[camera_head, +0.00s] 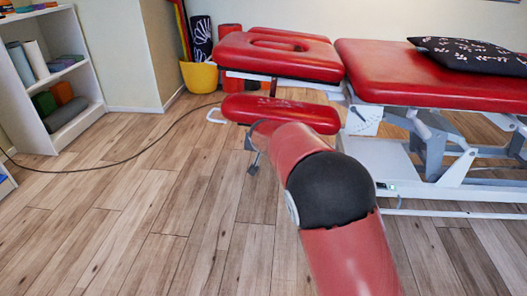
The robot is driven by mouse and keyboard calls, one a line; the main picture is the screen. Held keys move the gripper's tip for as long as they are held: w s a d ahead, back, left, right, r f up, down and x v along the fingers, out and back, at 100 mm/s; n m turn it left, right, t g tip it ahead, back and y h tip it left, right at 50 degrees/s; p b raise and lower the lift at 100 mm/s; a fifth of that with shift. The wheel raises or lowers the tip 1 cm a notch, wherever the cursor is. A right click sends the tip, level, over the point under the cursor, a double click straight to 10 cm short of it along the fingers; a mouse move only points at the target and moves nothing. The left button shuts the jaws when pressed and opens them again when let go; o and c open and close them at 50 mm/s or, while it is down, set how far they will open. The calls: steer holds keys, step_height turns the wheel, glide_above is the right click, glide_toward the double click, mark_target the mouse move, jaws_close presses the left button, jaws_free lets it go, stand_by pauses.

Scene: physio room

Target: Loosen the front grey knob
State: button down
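The red treatment table stands at the upper right, with its long padded top (375,75), a head section with a face hole (270,55) and a lower red pad (250,107). I cannot make out the front grey knob for certain; my arm covers part of the area below the head section. My red arm with a black joint reaches up from the bottom toward the lower pad. Small dark grey parts just past its far end seem to be my gripper (253,160), low beside the pad. Its fingers are too small and hidden to read, and I see nothing held.
A dark patterned pillow (470,55) lies on the table top. The table's white and grey frame (435,150) stands at the right. A yellow bucket (199,77) is behind, a white shelf (45,80) at left. A dark cable (130,155) crosses otherwise clear wooden floor.

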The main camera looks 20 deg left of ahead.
stand_by(0.5)
steer(key=c, duration=1.4)
jaws_free()
steer(key=v, duration=0.7)
steer(key=shift+s+r, duration=0.2)
steer(key=shift+s, duration=0.15)
